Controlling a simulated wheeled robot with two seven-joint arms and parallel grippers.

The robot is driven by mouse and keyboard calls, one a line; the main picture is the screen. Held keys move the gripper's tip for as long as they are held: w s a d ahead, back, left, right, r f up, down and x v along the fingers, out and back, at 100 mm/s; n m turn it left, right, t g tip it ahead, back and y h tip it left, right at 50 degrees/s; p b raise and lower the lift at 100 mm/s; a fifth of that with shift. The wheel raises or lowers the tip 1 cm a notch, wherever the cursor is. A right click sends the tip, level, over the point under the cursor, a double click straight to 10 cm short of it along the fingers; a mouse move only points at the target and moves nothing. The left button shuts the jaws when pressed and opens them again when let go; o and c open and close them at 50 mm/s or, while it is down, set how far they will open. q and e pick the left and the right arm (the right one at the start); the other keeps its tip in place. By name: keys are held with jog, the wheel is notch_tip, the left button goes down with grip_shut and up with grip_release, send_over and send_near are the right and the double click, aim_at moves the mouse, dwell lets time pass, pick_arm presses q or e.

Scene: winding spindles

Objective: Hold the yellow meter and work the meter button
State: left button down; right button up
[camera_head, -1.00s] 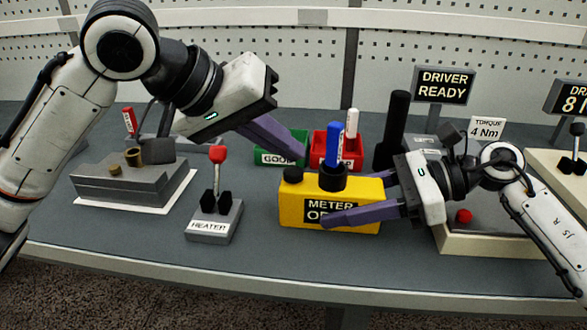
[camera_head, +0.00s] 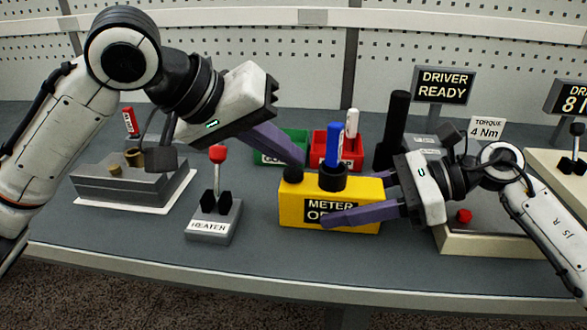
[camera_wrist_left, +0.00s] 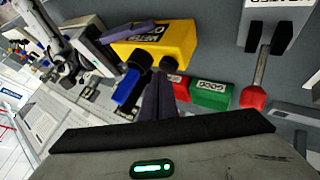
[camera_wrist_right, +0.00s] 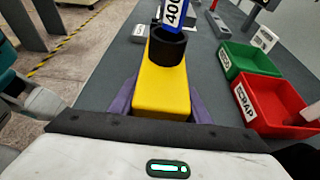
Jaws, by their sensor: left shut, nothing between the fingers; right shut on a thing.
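The yellow meter (camera_head: 290,210) stands on the table, its front label reading METER with the line below partly covered by a finger. My right gripper (camera_wrist_right: 160,100) is shut on the meter's sides. The black meter button (camera_head: 292,173) is at the left of its top. A blue spindle (camera_head: 334,146) stands in a black socket (camera_head: 332,178) on the meter's top; it also shows in the left wrist view (camera_wrist_left: 127,90). My left gripper (camera_head: 302,162) is shut and empty, its fingertips right by the button. I cannot tell whether they touch it.
A heater switch (camera_head: 212,222) with a red-knobbed lever stands left of the meter. Behind are a green bin (camera_head: 291,140) and a red bin (camera_head: 320,140) holding a white spindle. A grey fixture (camera_head: 130,182) is at left. The table front is clear.

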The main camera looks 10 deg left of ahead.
aim_at(286, 174)
pick_arm(q)
jog(key=shift+f, duration=0.55)
pick_arm(e)
jog(key=shift+f, duration=0.25)
dwell(0.5)
pick_arm(q)
jog(key=shift+r, duration=0.95)
jog(key=shift+r, duration=0.1)
jog(key=shift+r, duration=2.4)
pick_arm(e)
jog(key=o, duration=1.2)
jog(key=shift+o, duration=0.5)
jog(key=shift+r, duration=0.15)
